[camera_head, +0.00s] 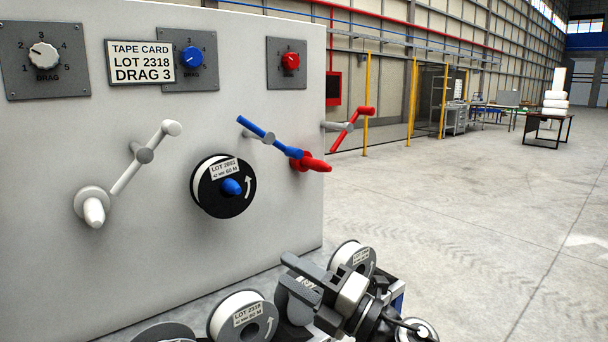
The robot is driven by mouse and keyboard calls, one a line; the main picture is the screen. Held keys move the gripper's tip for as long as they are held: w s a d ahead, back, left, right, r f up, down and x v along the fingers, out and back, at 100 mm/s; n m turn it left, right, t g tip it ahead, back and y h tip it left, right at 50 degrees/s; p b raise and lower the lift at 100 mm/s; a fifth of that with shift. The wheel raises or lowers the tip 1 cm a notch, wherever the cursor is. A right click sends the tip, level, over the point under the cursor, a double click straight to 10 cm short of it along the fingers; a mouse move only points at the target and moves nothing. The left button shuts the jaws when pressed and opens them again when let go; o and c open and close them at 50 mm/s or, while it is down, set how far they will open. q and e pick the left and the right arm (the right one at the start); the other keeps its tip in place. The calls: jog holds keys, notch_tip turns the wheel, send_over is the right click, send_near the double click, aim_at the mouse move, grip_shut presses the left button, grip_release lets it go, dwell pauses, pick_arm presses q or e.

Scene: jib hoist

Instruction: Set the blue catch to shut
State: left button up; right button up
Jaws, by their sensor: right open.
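The blue catch (256,130) is a bar on a grey pivot on the pale panel. It slopes from upper left down to the right. Its lower right end shows in front of or beside the red spindle (312,162); I cannot tell if they touch. Below it, a spool (212,203) labelled LOT 2681 sits on the blue spindle (231,187). The catch bar points away from the spool. My right gripper (292,276) is open, low in front of the panel, below and well apart from the catch. My left gripper is out of view.
A white catch (128,174) and a red catch (344,138) flank the blue one. White, blue (191,57) and red dials sit above, with a tape card (140,62). Several spools, one (243,318) labelled LOT 2318, stand near my right gripper. Open floor lies right.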

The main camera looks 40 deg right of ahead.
jog(key=w+d+r+n+g+b, duration=0.1)
jog(key=w+d+r+n+g, duration=0.15)
jog(key=r+n, duration=0.65)
jog(key=n+t+h, duration=0.2)
jog(key=n+h, duration=0.2)
jog(key=h, duration=0.4)
send_near(300, 153)
jog(key=shift+g, duration=0.25)
jog(key=w+p, duration=0.1)
jog(key=w, duration=0.2)
jog(key=w+p, duration=0.2)
jog(key=w, duration=0.1)
jog(key=w+p, duration=0.2)
jog(key=w, duration=0.1)
jog(key=shift+a+r, duration=0.2)
jog(key=shift+r, duration=0.1)
jog(key=shift+w+f, duration=0.1)
jog(key=shift+w, duration=0.45)
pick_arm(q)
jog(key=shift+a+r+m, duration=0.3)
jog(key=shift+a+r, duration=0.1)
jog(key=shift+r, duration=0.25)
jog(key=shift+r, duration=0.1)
pick_arm(e)
grip_shut()
